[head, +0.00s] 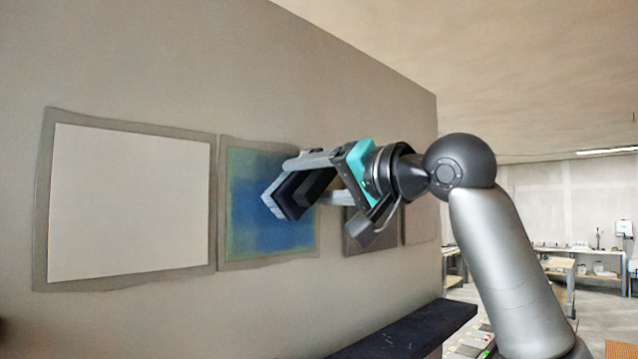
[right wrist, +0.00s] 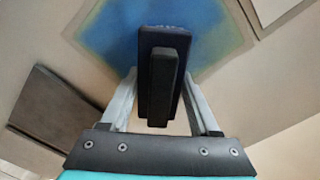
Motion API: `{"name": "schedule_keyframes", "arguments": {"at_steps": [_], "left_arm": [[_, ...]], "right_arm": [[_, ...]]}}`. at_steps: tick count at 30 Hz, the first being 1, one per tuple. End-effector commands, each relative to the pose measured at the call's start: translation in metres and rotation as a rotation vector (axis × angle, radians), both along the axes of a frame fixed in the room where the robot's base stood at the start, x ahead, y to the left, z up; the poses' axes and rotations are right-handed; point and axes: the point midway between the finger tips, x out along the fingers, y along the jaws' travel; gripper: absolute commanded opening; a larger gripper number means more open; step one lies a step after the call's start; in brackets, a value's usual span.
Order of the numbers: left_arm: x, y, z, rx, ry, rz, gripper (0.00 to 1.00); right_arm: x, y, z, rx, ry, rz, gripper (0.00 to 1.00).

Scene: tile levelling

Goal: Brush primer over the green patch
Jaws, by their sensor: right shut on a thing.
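The patch (head: 270,235) is on the wall, inside a grey border. Most of it is blue, with green along its edges, mainly at the left and top. It also shows in the right wrist view (right wrist: 108,32). My right gripper (head: 306,182) is shut on a dark block-shaped brush (head: 290,199) with a pale face toward the wall. The brush is in front of the patch's upper right part and hides some of it. In the right wrist view the brush (right wrist: 163,75) sits between the two fingers. I cannot tell if it touches the wall. My left gripper is out of view.
A large white panel (head: 130,200) is on the wall to the left. A dark grey panel (head: 362,243) and a lighter one (head: 421,222) are to the right. A dark shelf (head: 415,328) is below. Work tables stand far back at right.

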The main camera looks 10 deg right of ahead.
Motion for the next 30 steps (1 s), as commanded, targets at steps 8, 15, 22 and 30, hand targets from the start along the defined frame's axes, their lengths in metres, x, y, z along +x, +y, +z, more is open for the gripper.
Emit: {"name": "schedule_keyframes", "arguments": {"at_steps": [8,15,22,30], "left_arm": [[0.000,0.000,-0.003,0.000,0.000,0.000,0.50],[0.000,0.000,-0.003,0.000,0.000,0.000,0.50],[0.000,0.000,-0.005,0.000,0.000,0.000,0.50],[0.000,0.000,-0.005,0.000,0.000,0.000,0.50]], "right_arm": [[-0.014,0.018,0.000,0.001,-0.002,0.003,0.10],[-0.018,0.022,0.000,-0.001,-0.002,0.003,0.10],[-0.028,0.038,0.000,0.000,-0.003,0.003,0.10],[-0.035,0.049,0.000,0.000,-0.002,0.002,0.10]]}}
